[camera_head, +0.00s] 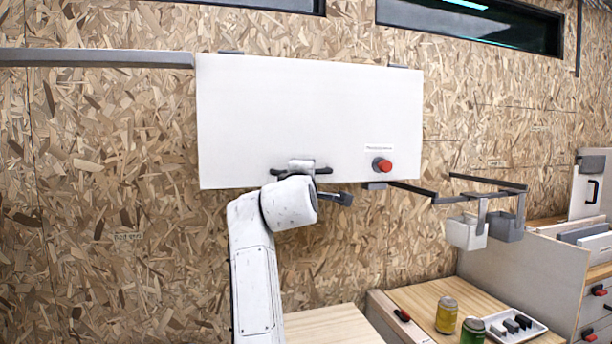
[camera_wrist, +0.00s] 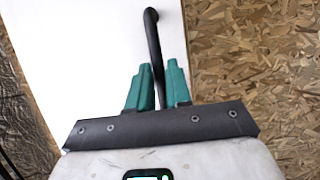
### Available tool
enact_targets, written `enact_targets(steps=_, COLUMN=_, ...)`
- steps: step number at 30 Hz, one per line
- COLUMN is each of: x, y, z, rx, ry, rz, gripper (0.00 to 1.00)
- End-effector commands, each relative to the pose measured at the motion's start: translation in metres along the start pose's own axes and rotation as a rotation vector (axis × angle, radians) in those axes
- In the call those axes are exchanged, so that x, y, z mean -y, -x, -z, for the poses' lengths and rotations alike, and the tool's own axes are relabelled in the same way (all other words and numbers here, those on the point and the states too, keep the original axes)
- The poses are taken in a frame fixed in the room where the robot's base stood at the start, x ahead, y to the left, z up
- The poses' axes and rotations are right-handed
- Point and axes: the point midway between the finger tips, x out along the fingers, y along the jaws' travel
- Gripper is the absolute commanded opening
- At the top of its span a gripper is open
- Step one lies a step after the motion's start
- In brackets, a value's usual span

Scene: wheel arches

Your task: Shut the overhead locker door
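The overhead locker door (camera_head: 300,105) is a broad white panel high on the chipboard wall. Its face looks toward me; I cannot tell whether a gap stands behind its lower edge. A dark bar handle (camera_head: 322,171) runs along the bottom of the panel. My gripper (camera_head: 300,172) is at this handle, partly hidden by my own wrist. In the wrist view, the two green fingers of my gripper (camera_wrist: 159,82) are close on either side of the black handle (camera_wrist: 153,38) and appear closed on it. The white door (camera_wrist: 85,50) fills the left of that view.
A red knob (camera_head: 381,165) sits at the door's lower right. Dark rails (camera_head: 470,194) with hanging grey bins (camera_head: 466,232) project to the right. Below are a wooden counter with cans (camera_head: 446,315) and a white tray (camera_head: 516,328). A grey beam (camera_head: 95,58) runs left.

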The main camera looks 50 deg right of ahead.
Motion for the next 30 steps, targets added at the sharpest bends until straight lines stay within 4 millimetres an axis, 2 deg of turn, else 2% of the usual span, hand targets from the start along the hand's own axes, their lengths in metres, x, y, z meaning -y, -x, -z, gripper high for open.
enact_targets(steps=1, x=0.01, y=-0.003, z=0.0, rx=-0.001, ry=0.005, rz=0.02, gripper=0.2)
enact_targets(steps=7, x=0.008, y=-0.003, z=0.0, rx=0.0, ry=0.004, rz=0.016, gripper=0.39)
enact_targets(steps=17, x=0.003, y=0.004, z=0.001, rx=-0.001, ry=0.003, rz=0.005, gripper=0.4)
enact_targets(steps=20, x=0.003, y=0.015, z=0.001, rx=-0.002, ry=0.003, rz=0.004, gripper=0.4)
enact_targets(steps=30, x=0.005, y=0.079, z=0.001, rx=-0.002, ry=0.004, rz=0.008, gripper=0.4)
